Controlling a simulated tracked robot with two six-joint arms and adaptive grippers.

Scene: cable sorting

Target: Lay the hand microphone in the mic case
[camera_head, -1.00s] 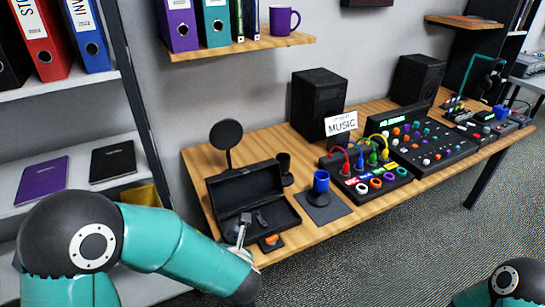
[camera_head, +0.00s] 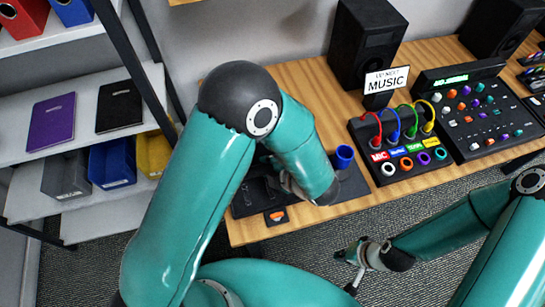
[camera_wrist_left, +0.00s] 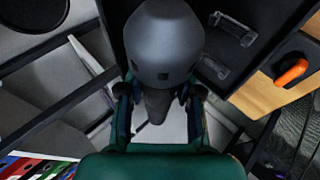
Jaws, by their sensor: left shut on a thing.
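The hand microphone, with a dark grey rounded head (camera_wrist_left: 165,45) and a tapered dark handle, is between the fingers of my left gripper (camera_wrist_left: 158,108), which is shut on it. In the head view my left arm hides the microphone and most of the gripper (camera_head: 288,184). The black mic case (camera_head: 247,200) lies on the desk, largely behind that arm. In the left wrist view the case interior (camera_wrist_left: 208,35) with small dark fittings shows beside and behind the microphone head. My right gripper (camera_head: 349,268) looks open and empty, low in front of the desk.
A cable box (camera_head: 405,145) and mixer (camera_head: 480,115) stand further right. A shelf (camera_head: 85,205) is at left.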

